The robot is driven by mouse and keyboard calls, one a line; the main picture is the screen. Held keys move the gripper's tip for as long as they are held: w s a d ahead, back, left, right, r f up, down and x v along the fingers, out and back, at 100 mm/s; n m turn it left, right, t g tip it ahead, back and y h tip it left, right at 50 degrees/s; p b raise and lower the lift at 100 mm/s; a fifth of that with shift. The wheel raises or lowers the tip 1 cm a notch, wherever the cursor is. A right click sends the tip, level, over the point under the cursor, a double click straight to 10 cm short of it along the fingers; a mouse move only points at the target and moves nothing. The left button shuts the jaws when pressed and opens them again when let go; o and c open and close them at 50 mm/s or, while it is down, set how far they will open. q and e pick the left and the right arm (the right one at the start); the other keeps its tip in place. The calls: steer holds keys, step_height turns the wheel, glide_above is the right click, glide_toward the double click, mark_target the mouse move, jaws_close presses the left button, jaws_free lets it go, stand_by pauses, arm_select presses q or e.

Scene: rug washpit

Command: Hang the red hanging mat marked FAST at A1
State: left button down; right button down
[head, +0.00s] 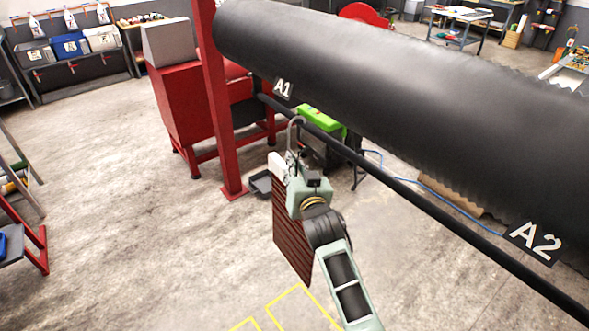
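The dark red striped hanging mat (291,237) hangs below my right gripper (286,170), which seems shut on its top. A grey hook (296,121) rises above the gripper. In the picture the hook's top overlaps the thin black rail (405,190), just below and right of the A1 label (283,88). I cannot tell whether the hook touches the rail or is only in front of it. No FAST marking is readable from here. My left gripper is not in view.
A large black roller (400,85) runs above the rail. The A2 label (535,242) is farther right. A red post (219,120) and red machine (182,105) stand left of A1. A green-topped box (320,122) is behind.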

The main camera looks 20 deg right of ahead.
steer(key=shift+w+d+r, duration=0.1)
steer(key=shift+d+r, duration=0.15)
steer(key=shift+r, duration=0.05)
steer(key=shift+w+d, duration=0.1)
steer(key=shift+d, duration=0.2)
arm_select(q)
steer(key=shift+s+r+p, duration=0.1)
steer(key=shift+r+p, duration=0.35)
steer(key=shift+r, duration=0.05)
arm_select(e)
steer(key=shift+w+d, duration=0.25)
steer(key=shift+d, duration=0.45)
steer(key=shift+w+d, duration=0.25)
steer(key=shift+d, duration=0.4)
steer(key=shift+w+d, duration=0.25)
steer(key=shift+d, duration=0.45)
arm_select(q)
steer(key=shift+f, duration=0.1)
arm_select(e)
steer(key=shift+f, duration=0.2)
